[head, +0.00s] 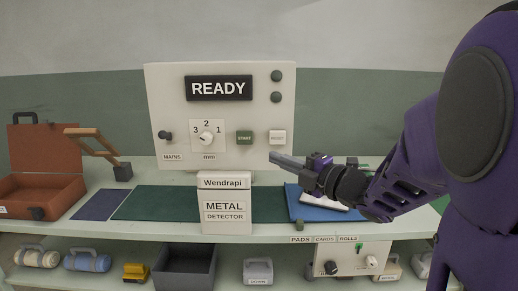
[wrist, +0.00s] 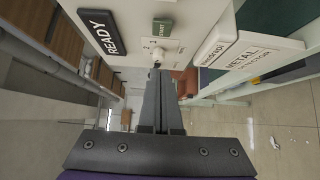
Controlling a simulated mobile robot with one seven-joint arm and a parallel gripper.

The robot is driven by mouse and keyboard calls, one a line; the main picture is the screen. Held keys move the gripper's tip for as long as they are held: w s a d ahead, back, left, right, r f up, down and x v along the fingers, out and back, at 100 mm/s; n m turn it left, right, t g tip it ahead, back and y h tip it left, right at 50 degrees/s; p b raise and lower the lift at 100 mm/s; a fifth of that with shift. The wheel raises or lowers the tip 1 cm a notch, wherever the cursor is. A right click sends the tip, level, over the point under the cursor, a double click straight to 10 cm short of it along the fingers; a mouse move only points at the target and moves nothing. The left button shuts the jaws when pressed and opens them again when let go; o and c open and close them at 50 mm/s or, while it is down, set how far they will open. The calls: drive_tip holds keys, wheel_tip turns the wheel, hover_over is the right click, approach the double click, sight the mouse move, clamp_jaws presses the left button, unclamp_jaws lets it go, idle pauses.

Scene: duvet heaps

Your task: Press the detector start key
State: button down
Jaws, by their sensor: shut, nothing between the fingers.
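The detector panel (head: 222,150) is a pale upright board at the back of the counter. Its display (head: 219,88) reads READY, and the display also shows in the wrist view (wrist: 102,33). The green START key (head: 245,137) sits right of the mm dial (head: 207,138); in the wrist view the START key (wrist: 163,26) is above the dial. A white key (head: 277,137) is right of START. My gripper (head: 273,158) is shut and empty, its tips in front of the panel's lower right, below and right of START. The tips look apart from the key.
A METAL DETECTOR sign (head: 225,212) stands at the counter front. The lower shelf holds a grey bin (head: 185,270) and rolls.

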sight(241, 138)
drive_tip(key=x, duration=0.3)
drive_tip(key=w+d+x, duration=0.1)
drive_tip(key=x, duration=0.7)
drive_tip(key=shift+w, duration=0.3)
drive_tip(key=shift+w+d, duration=0.1)
drive_tip(key=shift+w, duration=0.55)
